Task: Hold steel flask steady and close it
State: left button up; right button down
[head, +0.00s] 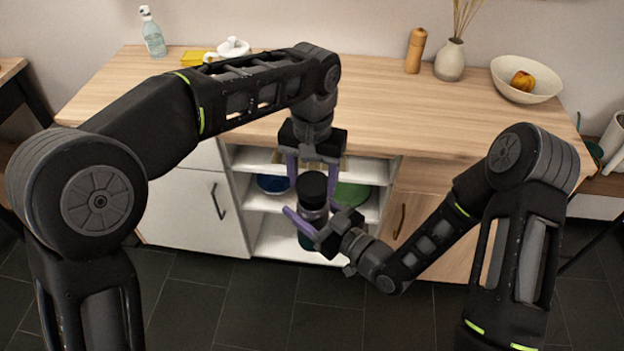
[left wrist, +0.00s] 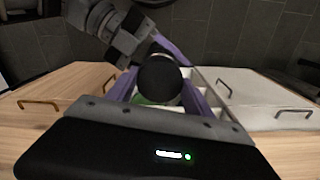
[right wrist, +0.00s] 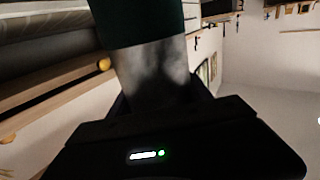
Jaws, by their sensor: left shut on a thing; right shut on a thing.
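The steel flask (head: 314,217) is upright in front of the cabinet, held in the air. Its grey steel body (right wrist: 157,75) fills the middle of the right wrist view, with a dark green part (right wrist: 138,20) beside it. My right gripper (head: 311,213) is shut around the body from the side. The black lid (head: 312,186) sits at the flask's top; whether it is seated or slightly apart cannot be told. My left gripper (head: 313,179) points down from above, its purple fingers shut on the lid, which shows round in the left wrist view (left wrist: 160,79).
The wooden counter (head: 370,100) lies behind, with a spray bottle (head: 152,34), yellow item (head: 192,58), wooden mill (head: 415,50), vase (head: 450,60) and fruit bowl (head: 525,80). Open shelves (head: 262,203) with dishes stand close behind the flask. Floor in front is clear.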

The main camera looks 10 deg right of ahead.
aim_at(313, 222)
pick_arm(q)
jog(key=shift+f, duration=0.9)
jog(key=shift+f, duration=0.55)
dwell(0.6)
